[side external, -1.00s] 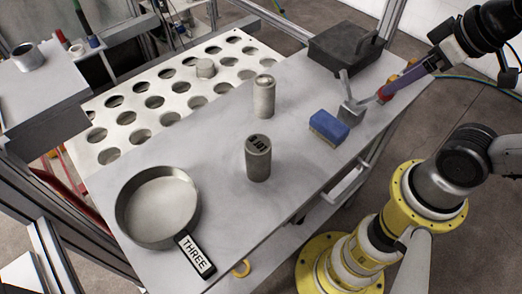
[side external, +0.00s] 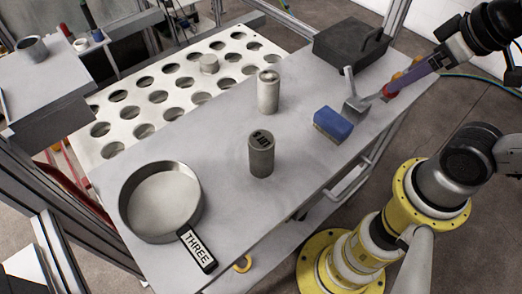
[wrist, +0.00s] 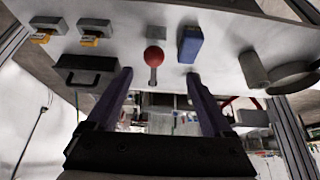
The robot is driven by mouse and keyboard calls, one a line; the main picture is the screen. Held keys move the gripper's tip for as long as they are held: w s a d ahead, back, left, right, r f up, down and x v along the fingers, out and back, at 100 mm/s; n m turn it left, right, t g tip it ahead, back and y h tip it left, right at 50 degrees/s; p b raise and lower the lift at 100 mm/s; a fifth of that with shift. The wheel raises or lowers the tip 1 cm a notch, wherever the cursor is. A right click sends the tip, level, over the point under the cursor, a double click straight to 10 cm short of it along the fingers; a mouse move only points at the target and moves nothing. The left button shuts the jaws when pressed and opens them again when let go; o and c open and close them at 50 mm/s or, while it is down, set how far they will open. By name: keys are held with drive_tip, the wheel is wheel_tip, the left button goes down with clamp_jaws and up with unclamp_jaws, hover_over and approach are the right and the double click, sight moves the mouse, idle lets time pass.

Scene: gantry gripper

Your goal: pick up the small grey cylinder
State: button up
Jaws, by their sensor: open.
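One grey cylinder also shows at the right of the wrist view (wrist: 253,70); I cannot tell which. My gripper (side external: 398,84), with purple fingers, is at the table's right end, apart from all three cylinders. In the wrist view my gripper (wrist: 160,73) is open and empty.
A blue block (side external: 333,124), a grey angled piece (side external: 354,101) and a black case (side external: 350,47) are near my gripper. A red ball (wrist: 154,57) shows beyond the fingers. A round pan (side external: 127,205) labelled THREE lies front left. Table around the cylinders is clear.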

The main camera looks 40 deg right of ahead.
drive_tip(key=shift+o, duration=0.2)
idle(0.3)
drive_tip(key=shift+o, duration=0.7)
